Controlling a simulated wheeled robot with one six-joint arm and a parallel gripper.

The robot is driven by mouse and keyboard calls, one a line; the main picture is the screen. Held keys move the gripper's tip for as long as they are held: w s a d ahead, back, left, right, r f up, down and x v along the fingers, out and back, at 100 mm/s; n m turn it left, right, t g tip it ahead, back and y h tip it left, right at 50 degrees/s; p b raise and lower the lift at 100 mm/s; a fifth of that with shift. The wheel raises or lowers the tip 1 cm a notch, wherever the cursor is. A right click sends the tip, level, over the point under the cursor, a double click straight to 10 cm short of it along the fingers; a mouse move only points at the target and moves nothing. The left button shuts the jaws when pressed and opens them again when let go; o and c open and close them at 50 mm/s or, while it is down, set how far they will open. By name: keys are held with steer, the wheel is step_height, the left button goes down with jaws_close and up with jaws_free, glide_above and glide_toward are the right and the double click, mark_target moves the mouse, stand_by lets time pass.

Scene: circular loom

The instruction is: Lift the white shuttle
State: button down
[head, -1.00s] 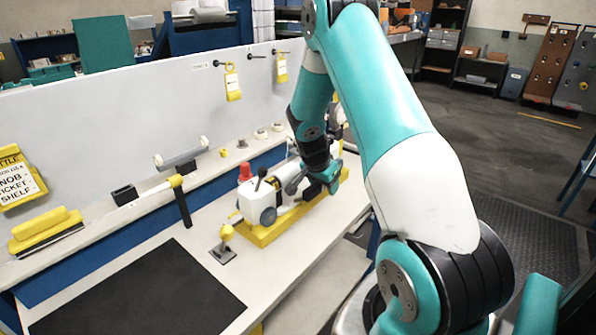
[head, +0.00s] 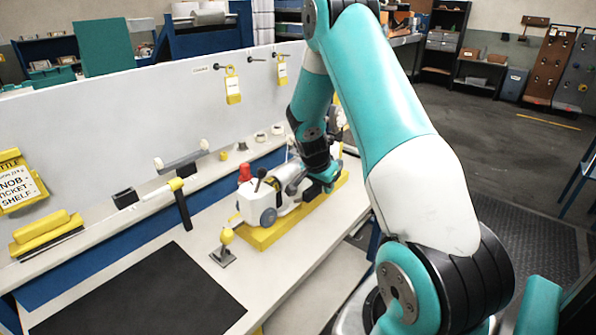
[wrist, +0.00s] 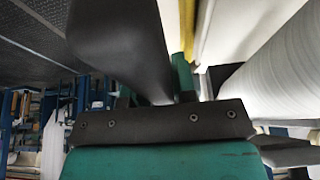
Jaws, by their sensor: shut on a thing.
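The white shuttle (head: 250,206) is on a long yellow base (head: 264,238) on the workbench. It has a grey round wheel on its side, a black lever and a red knob (head: 244,172) near its left end. My gripper (head: 324,182) is at its far right end, low over the yellow base, shut on the shuttle. My own wrist hides part of that end. In the wrist view, a large white rounded surface (wrist: 275,75) fills the right side, close to the dark finger. The contact itself is hidden there, and I cannot see a gap under the shuttle.
A small yellow-knobbed stand (head: 226,240) is just left of the shuttle. A black mat (head: 140,295) covers the near left bench. A pale panel (head: 120,110) with hanging yellow tags runs behind. Open floor lies right.

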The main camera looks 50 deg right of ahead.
steer(key=shift+r, duration=0.4)
steer(key=shift+r+p, duration=1.1)
steer(key=shift+r, duration=0.5)
steer(key=shift+r+p, duration=0.65)
steer(key=shift+r, duration=0.3)
